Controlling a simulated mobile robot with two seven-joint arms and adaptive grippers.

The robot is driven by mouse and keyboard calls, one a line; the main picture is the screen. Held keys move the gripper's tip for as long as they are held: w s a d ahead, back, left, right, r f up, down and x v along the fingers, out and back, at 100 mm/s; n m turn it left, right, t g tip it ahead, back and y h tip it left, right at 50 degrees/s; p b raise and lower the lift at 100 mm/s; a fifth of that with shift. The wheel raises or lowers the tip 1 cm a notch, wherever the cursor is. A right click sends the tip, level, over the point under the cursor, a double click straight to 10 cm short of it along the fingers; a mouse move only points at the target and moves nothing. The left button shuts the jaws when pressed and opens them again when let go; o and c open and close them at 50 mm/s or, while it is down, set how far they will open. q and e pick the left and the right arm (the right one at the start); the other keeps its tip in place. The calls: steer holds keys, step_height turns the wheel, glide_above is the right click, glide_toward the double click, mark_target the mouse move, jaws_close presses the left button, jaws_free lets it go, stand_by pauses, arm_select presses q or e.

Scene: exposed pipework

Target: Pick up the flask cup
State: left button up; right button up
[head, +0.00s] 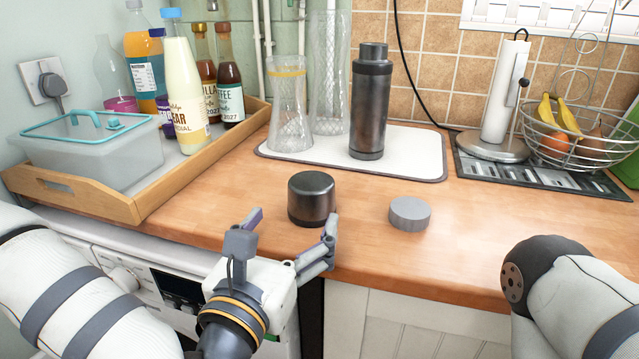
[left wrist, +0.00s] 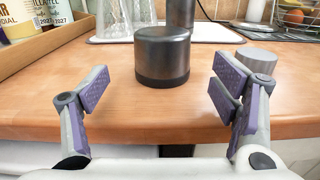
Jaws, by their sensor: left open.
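The flask cup (head: 311,198) is a short dark metallic cylinder on the wooden counter near its front edge. In the left wrist view the cup (left wrist: 162,56) stands ahead of my gripper, roughly between the two fingers and beyond their tips. My left gripper (head: 291,231) is open and empty at the counter's front edge, on the near side of the cup. It also shows in the left wrist view (left wrist: 156,95), fingers wide apart with purple pads. The tall dark flask (head: 370,103) stands upright on the white mat behind. My right gripper is not in view; only my right arm shows.
A grey round lid (head: 409,213) lies right of the cup. A wooden tray (head: 137,205) with bottles and a lidded box (head: 92,150) is at the left. Glasses stand on the mat (head: 424,158). A paper towel holder (head: 501,98) and fruit basket (head: 584,141) are at the back right.

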mark_target(303, 205)
arm_select(q)
steer(key=x, duration=0.7)
steer(key=shift+w+d+r, duration=0.15)
steer(key=shift+w, duration=0.15)
steer(key=c, duration=1.1)
